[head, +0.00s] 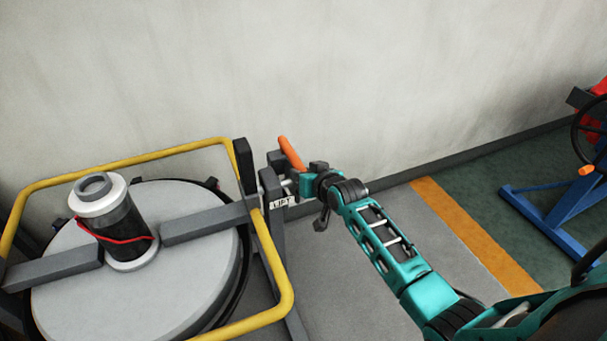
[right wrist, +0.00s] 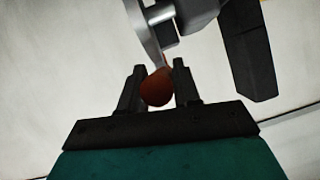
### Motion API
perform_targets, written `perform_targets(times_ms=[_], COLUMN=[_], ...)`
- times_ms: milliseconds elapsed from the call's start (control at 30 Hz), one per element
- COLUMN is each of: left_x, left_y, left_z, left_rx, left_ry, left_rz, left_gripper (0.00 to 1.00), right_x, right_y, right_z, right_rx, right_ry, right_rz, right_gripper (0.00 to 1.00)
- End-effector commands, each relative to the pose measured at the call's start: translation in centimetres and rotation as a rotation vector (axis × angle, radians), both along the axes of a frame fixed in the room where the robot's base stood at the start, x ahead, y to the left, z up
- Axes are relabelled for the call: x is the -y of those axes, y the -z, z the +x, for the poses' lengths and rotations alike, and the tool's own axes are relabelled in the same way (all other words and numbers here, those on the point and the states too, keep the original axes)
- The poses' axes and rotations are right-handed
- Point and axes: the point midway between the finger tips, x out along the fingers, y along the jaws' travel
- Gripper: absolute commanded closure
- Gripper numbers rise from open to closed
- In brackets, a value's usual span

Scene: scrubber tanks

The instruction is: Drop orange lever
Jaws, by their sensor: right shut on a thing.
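The orange lever (head: 291,153) sticks up at a tilt from the grey mechanism beside the machine, near the wall. My right gripper (head: 297,178) is at the lever, at the end of my teal arm. In the right wrist view the round orange end of the lever (right wrist: 157,88) sits between the two dark fingers of my right gripper (right wrist: 158,90), which is shut on it. A grey metal arm joins the lever behind. My left gripper is not in view.
A round grey tank lid (head: 180,285) with a black and white cylinder (head: 117,230) is at the left, ringed by a yellow rail (head: 290,290). A grey post with a label (head: 281,202) stands under the lever. A blue stand (head: 560,205) is at the right; grey floor between is clear.

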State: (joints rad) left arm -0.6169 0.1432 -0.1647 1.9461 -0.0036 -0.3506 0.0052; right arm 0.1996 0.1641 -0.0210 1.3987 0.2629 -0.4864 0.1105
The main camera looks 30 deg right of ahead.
Motion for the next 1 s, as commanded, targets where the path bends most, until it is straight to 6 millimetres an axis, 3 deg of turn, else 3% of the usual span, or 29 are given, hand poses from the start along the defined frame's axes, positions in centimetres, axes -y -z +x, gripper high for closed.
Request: perform_targets(times_ms=[400, 433, 600, 1000], left_x=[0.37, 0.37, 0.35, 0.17], left_y=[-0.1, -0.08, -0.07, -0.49], left_z=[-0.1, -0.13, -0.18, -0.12], left_rx=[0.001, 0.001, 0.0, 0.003], left_ry=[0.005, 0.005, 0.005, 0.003], left_rz=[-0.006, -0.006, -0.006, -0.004], left_gripper=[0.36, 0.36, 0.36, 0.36], right_x=[0.0, -0.01, 0.0, 0.04], right_y=[0.35, 0.37, 0.3, -0.19], right_z=[-0.12, -0.13, -0.09, -0.84], right_rx=[0.001, 0.0, 0.001, 0.002], right_ry=[0.0, 0.0, 0.0, 0.0], right_rz=[-0.001, -0.001, -0.001, -0.001], right_gripper=[1.0, 0.66, 0.49, 0.47])
